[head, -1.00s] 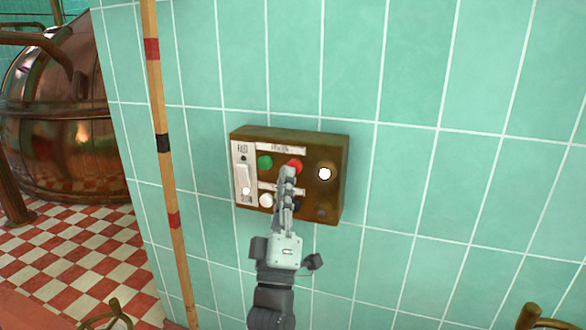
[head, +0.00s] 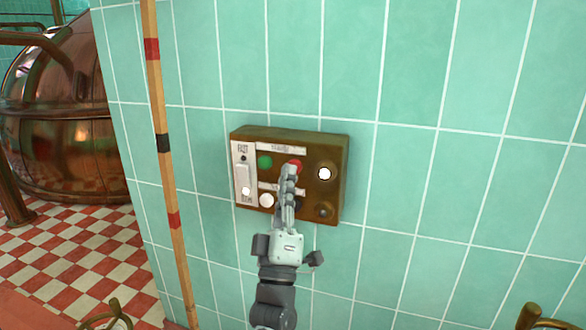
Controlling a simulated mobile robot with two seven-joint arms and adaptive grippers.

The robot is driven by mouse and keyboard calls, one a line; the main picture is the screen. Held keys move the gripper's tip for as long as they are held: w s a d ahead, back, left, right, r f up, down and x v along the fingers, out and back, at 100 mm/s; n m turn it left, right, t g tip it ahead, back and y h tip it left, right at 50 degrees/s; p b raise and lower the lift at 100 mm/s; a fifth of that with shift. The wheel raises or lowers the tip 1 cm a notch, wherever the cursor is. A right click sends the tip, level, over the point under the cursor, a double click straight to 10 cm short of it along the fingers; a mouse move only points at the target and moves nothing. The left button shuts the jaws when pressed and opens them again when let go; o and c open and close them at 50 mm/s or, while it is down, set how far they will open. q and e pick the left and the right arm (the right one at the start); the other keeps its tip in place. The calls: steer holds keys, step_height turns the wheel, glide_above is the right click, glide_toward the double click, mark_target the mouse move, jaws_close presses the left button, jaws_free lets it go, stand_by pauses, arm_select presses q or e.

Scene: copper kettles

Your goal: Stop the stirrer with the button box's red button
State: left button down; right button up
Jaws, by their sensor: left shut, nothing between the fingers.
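The button box (head: 335,197) is brown and fixed to the green tiled wall. Its red button (head: 296,164) sits at the upper middle, partly hidden behind my fingertips. A green button (head: 264,162) is to its left, and a lit white lamp (head: 324,173) is to its right. A white button (head: 267,200) is below the green one. My left gripper (head: 289,172) is shut and empty, its tips over the lower part of the red button. I cannot tell whether they touch it. The stirrer cannot be made out.
A white slider panel (head: 242,178) is on the box's left side. A striped wooden pole (head: 164,150) stands left of the box. A copper kettle (head: 65,120) stands on the checkered floor (head: 80,260) at the left. The wall around the box is clear.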

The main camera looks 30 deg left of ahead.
arm_select(q)
steer(key=shift+w+a, duration=0.1)
steer(key=shift+w, duration=0.35)
stand_by(0.6)
steer(key=shift+s, duration=0.15)
steer(key=shift+s+d, duration=0.2)
steer(key=shift+s, duration=0.55)
steer(key=shift+s+d+p, duration=0.2)
steer(key=shift+s, duration=0.6)
steer(key=shift+s+d+p, duration=0.2)
steer(key=shift+s, duration=0.65)
steer(key=shift+s+d+p, duration=0.2)
steer(key=shift+s, duration=0.6)
